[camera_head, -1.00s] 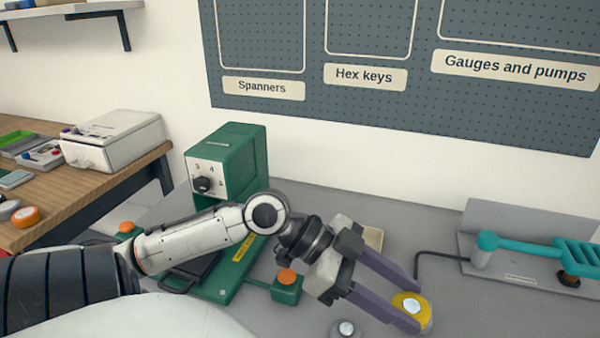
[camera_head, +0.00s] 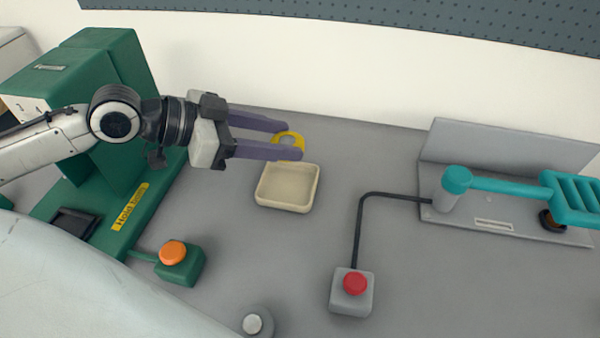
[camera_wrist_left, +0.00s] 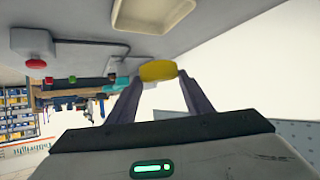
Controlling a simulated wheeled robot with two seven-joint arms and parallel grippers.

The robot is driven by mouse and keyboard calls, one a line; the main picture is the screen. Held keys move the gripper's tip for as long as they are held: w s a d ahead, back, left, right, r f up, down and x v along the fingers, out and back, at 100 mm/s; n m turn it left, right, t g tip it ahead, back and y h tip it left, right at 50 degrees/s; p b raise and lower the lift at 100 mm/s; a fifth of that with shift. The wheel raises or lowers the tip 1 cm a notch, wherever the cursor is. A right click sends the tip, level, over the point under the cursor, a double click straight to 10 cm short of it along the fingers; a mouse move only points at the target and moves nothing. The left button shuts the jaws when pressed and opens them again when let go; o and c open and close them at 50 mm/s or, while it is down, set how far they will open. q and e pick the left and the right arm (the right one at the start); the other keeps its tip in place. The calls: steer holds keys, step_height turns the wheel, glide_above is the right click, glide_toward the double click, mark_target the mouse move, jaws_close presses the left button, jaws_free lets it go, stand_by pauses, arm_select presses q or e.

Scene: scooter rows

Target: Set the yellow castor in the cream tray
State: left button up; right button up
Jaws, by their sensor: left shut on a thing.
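The yellow castor (camera_head: 290,136) is pinched between the purple fingertips of my left gripper (camera_head: 291,141). The left gripper is shut on it, and the castor also shows between the fingertips in the left wrist view (camera_wrist_left: 158,71). The cream tray (camera_head: 284,208) is a shallow, empty square dish on the grey bench. In the head view, the castor is just beyond the tray's back edge and appears held above the bench; its exact height is hard to tell. The tray also shows at the top of the left wrist view (camera_wrist_left: 137,32). My right gripper is not in view.
A green machine (camera_head: 110,110) with an orange button (camera_head: 173,252) stands left. A grey box with a red button (camera_head: 353,290) is in front, cabled to a grey stand with a teal arm (camera_head: 505,187). A small silver-topped knob (camera_head: 254,323) sits at the front edge.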

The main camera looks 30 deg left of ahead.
arm_select(q)
steer(key=b, duration=0.1)
glide_above(280, 190)
step_height(280, 190, down, 6)
steer(key=shift+r, duration=0.25)
step_height(280, 190, down, 4)
steer(key=shift+r+b, duration=0.2)
steer(key=shift+b, duration=0.3)
steer(key=shift+f, duration=0.3)
steer(key=o, duration=0.7)
steer(key=shift+f, duration=0.1)
steer(key=o, duration=0.4)
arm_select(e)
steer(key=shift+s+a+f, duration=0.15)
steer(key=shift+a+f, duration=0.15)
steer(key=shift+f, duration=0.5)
